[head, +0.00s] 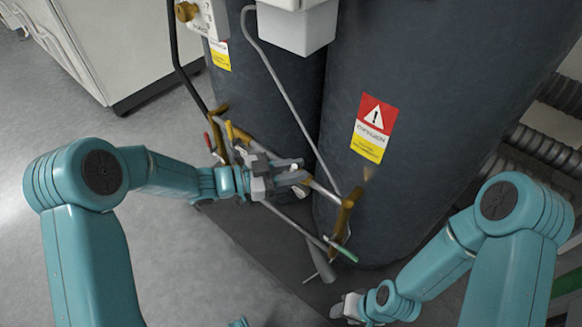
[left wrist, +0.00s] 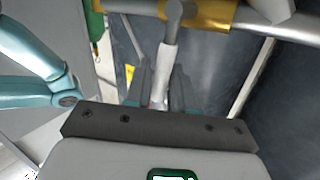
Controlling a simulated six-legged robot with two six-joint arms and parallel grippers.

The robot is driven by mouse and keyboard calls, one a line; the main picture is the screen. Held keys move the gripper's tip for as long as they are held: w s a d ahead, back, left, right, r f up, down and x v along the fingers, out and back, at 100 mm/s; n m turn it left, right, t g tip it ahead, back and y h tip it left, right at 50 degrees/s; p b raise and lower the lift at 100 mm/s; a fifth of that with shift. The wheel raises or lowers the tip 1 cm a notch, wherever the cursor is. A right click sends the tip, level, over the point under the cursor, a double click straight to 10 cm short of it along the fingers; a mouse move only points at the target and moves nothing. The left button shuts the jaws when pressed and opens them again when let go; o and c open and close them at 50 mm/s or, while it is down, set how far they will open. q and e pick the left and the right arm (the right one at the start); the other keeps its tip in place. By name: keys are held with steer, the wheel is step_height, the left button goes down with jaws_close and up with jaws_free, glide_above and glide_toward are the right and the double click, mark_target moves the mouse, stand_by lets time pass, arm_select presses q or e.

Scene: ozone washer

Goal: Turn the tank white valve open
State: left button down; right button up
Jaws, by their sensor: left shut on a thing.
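The white valve handle (left wrist: 166,70) stands upright between the two dark fingers of my left gripper (left wrist: 163,92) in the left wrist view. It hangs from a grey stem below a brass fitting (left wrist: 203,14). The fingers are closed around the handle. In the head view my left gripper (head: 290,179) is at the pipework in front of the dark tanks, and it largely hides the handle there. My right gripper (head: 346,307) is low at the bottom of the head view, away from the valve; its jaw opening is unclear.
Two dark tanks (head: 430,60) stand close behind the pipes, one with a red and yellow warning label (head: 374,128). A green handle (head: 343,250) and a red handle (head: 208,142) are on the pipework. A black hose (head: 175,45) runs down at left. Open floor (head: 150,250) lies at left.

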arm_select(q)
steer(key=shift+s+d+f+m+y+b, duration=0.35)
steer(key=shift+s+d+m+y, duration=0.15)
steer(key=shift+m+y, duration=0.35)
steer(key=shift+s+d+f+m+y+b, duration=0.3)
steer(key=shift+d+m+y, duration=0.35)
steer(key=shift+m, duration=0.4)
steer(key=c, duration=1.1)
jaws_free()
steer(key=shift+s, duration=0.1)
steer(key=p+v, duration=0.4)
steer(key=v, duration=1.2)
steer(key=shift+a, duration=0.15)
steer(key=shift+s, duration=0.1)
